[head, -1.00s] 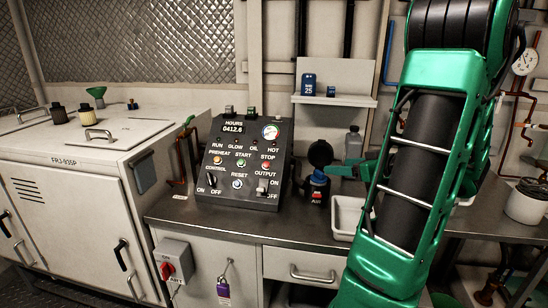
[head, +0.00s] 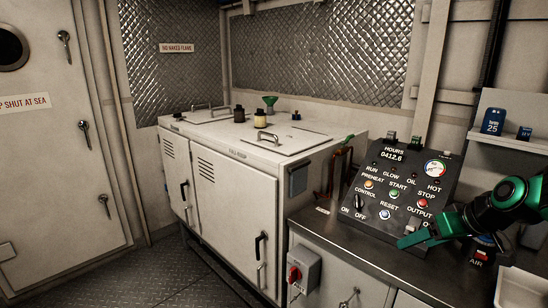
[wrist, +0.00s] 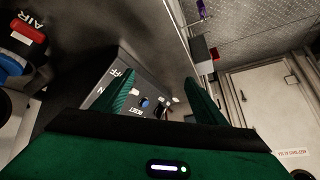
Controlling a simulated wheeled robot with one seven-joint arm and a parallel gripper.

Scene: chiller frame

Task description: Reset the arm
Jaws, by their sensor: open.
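My green arm (head: 512,203) enters the head view from the right edge. My gripper (head: 412,240) is over the counter, in front of the lower right part of the black control panel (head: 385,178). In the wrist view my gripper (wrist: 165,82) has its two green fingers spread, with nothing held between them. The panel (wrist: 118,72) shows between and beyond the fingers, partly covered by the left one. The panel's OUTPUT switch is partly hidden by the gripper in the head view. I cannot tell whether the fingers touch the panel.
A red AIR fitting (head: 481,256) stands on the counter (head: 340,232) close under my arm, with a white tray (head: 520,290) to its right. A red rotary switch box (head: 303,273) is on the counter front. White cabinets (head: 235,205) stand left; the floor (head: 150,275) there is clear.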

